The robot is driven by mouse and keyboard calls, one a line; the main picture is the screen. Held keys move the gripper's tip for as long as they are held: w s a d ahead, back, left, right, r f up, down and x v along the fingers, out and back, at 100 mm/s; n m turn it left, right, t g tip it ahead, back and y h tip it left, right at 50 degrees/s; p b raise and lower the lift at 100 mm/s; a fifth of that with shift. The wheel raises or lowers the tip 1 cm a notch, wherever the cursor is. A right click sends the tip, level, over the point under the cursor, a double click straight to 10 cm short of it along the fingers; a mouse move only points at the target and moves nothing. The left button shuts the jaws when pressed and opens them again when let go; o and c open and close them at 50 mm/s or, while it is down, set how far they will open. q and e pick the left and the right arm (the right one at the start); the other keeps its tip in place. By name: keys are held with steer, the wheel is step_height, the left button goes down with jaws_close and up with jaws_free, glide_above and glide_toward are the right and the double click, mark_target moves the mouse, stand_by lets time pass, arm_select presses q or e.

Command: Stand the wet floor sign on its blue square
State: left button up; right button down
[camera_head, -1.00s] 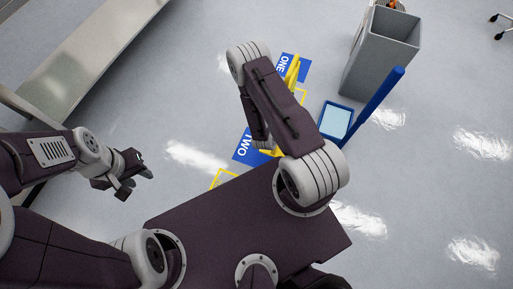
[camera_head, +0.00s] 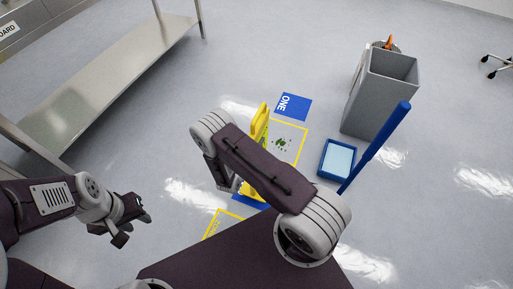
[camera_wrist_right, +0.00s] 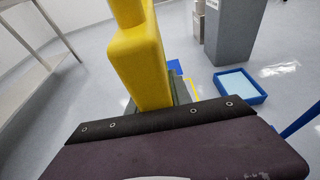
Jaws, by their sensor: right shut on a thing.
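The yellow wet floor sign (camera_head: 260,125) shows beside and partly behind my right arm in the head view. It fills the upper middle of the right wrist view (camera_wrist_right: 140,62), directly ahead of the gripper. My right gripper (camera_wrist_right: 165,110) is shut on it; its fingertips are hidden. The blue square marked ONE (camera_head: 293,106) lies on the floor beyond the sign. Another blue square (camera_head: 249,203) is mostly covered by the arm and sign. I cannot tell whether the sign touches the floor. My left gripper (camera_head: 132,224) is open and empty, away from the sign.
A tall grey bin (camera_head: 378,95) stands right of the squares. A blue tray (camera_head: 338,159) and a leaning blue post (camera_head: 378,145) are near it. Yellow outlines (camera_head: 304,147) mark the floor, one around a green spill (camera_head: 282,144). A metal table (camera_head: 100,80) stands at left.

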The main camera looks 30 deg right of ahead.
steer(key=shift+f+b, duration=0.95)
steer(key=shift+f, duration=0.95)
steer(key=shift+f, duration=0.2)
steer(key=c, duration=1.2)
jaws_free()
steer(key=shift+o, duration=0.2)
steer(key=shift+r, duration=0.1)
steer(key=p+v, duration=0.3)
steer(key=v, duration=0.9)
